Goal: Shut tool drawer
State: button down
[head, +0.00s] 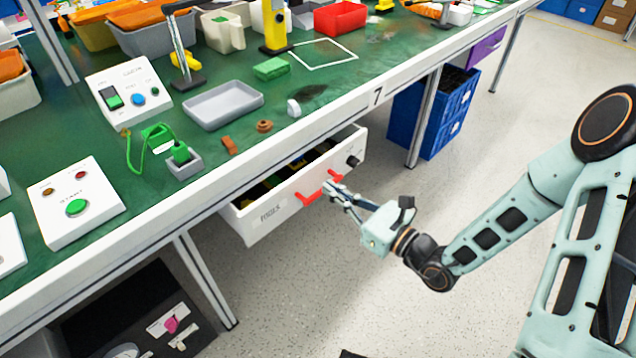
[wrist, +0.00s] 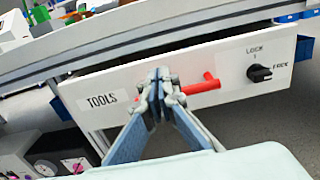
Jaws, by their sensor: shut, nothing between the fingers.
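The tool drawer (head: 293,200) is a white drawer under the green workbench, pulled partly out, with tools showing inside in the head view. Its front (wrist: 222,82) bears a TOOLS label, a red bar handle (wrist: 202,86) and a black rotary lock knob (wrist: 260,73). The knob (head: 353,161) also shows at the right end of the front in the head view. My gripper (head: 334,186) is shut and empty, its fingertips at the red handle. In the wrist view the fingertips (wrist: 158,85) cover the handle's left part; I cannot tell whether they touch it.
The green benchtop (head: 330,75) above holds a grey tray (head: 223,104), switch boxes and bins. A blue crate (head: 433,112) stands under the bench right of the drawer. A bench leg (head: 205,280) stands left of it. The floor in front is clear.

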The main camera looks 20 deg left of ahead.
aim_at(309, 172)
jog(key=b+x, duration=0.1)
jog(key=x, duration=0.3)
jog(key=shift+w+a, duration=0.15)
jog(key=shift+a, duration=0.25)
jog(key=shift+p+x, duration=0.65)
jog(key=shift+x, duration=1.95)
jog(key=shift+r, duration=0.15)
